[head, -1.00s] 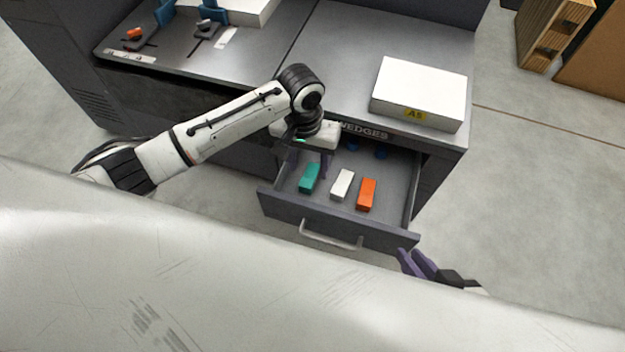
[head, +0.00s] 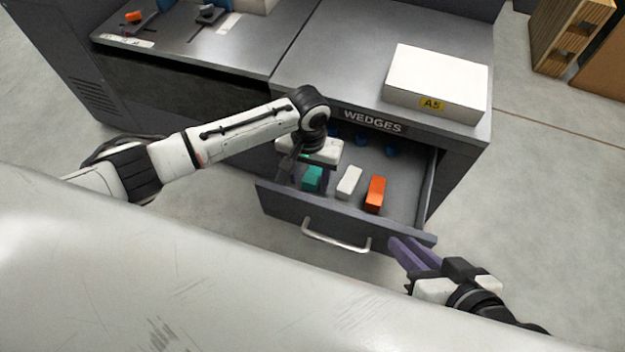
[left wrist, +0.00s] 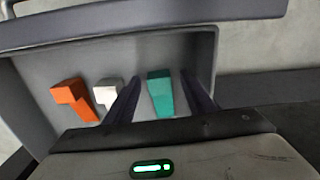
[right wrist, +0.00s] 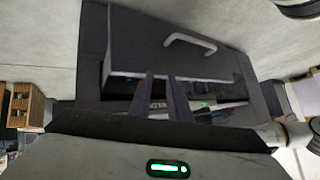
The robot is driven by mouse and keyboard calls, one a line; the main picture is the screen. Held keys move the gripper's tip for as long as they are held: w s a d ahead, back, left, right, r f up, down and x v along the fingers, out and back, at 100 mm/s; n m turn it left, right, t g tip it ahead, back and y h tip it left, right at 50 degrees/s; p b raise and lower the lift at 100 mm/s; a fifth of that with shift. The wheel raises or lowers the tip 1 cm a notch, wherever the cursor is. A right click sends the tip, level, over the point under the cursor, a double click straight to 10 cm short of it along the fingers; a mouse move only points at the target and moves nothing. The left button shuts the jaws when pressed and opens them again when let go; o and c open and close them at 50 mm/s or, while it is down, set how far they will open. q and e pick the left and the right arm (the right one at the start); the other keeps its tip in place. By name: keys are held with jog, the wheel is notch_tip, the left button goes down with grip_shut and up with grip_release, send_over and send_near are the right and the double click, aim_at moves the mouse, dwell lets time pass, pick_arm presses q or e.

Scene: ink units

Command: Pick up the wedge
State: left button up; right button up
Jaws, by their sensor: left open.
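A teal wedge (head: 313,177), a white wedge (head: 349,182) and an orange wedge (head: 375,194) lie in a row in the open drawer (head: 409,205) marked WEDGES. My left gripper (head: 307,184) is open and reaches down into the drawer over the teal wedge. In the left wrist view the teal wedge (left wrist: 161,95) shows between its two fingers, with floor visible on both sides. The white wedge (left wrist: 107,92) and orange wedge (left wrist: 74,99) are left of the fingers there. My right gripper (head: 396,243) is outside the drawer, near its front right corner, its fingers close together and empty.
The drawer front carries a metal handle (head: 336,238). Blue round items (head: 361,140) sit at the drawer's back, under the counter edge. A white box marked A5 (head: 437,82) stands on the counter (head: 330,60) above. Shelving stands at the upper right.

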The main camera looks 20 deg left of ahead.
pick_arm(q)
jog(key=c, duration=1.1)
jog(key=shift+c, duration=0.3)
